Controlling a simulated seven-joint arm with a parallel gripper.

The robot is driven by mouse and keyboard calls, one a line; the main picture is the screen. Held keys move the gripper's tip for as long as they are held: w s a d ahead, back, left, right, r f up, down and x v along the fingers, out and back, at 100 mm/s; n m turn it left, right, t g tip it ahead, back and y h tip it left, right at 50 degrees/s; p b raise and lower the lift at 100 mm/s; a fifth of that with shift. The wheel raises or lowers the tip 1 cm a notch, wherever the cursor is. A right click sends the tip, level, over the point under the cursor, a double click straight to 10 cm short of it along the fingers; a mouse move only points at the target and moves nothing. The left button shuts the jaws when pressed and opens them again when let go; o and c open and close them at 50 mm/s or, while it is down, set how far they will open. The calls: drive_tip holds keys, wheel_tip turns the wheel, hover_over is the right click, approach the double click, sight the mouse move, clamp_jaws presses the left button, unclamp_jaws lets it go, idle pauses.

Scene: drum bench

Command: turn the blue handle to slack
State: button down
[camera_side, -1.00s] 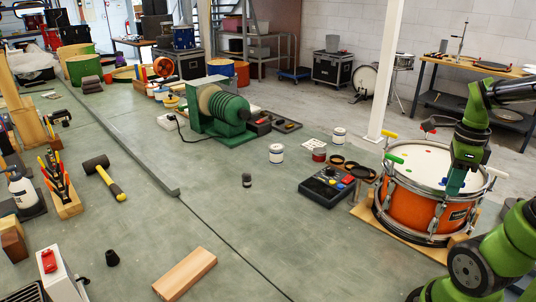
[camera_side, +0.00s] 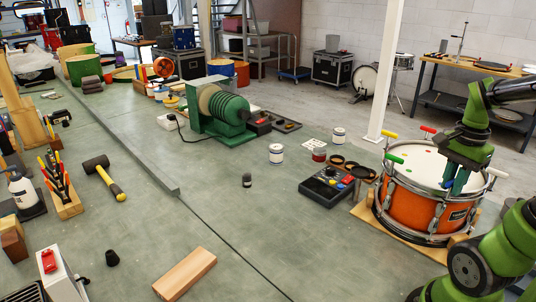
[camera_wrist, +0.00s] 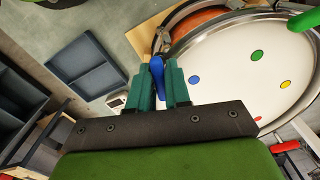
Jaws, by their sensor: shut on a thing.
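The blue handle (camera_wrist: 157,72) is at the rim of the drum in the wrist view, between the two teal fingers of my gripper (camera_wrist: 160,78). My gripper is shut on it. In the side view my gripper (camera_side: 459,186) points down at the near right of the drum's rim, and the blue handle cannot be made out there. The orange drum (camera_side: 408,207) has a white head with coloured dots; part of its head (camera_wrist: 225,75) fills the right of the wrist view.
Other handles stand around the rim: green (camera_side: 395,158), yellow (camera_side: 390,135), red (camera_side: 428,130) and white (camera_side: 497,173). The bench's middle is mostly clear.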

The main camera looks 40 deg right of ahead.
drive_tip(key=n, duration=0.5)
drive_tip(key=shift+r+n, duration=0.1)
drive_tip(key=shift+n, duration=0.2)
drive_tip(key=n, duration=0.4)
drive_tip(key=shift+n, duration=0.3)
drive_tip(key=n, duration=1.4)
drive_tip(key=shift+n, duration=0.3)
drive_tip(key=n, duration=0.9)
drive_tip(key=shift+n, duration=2.2)
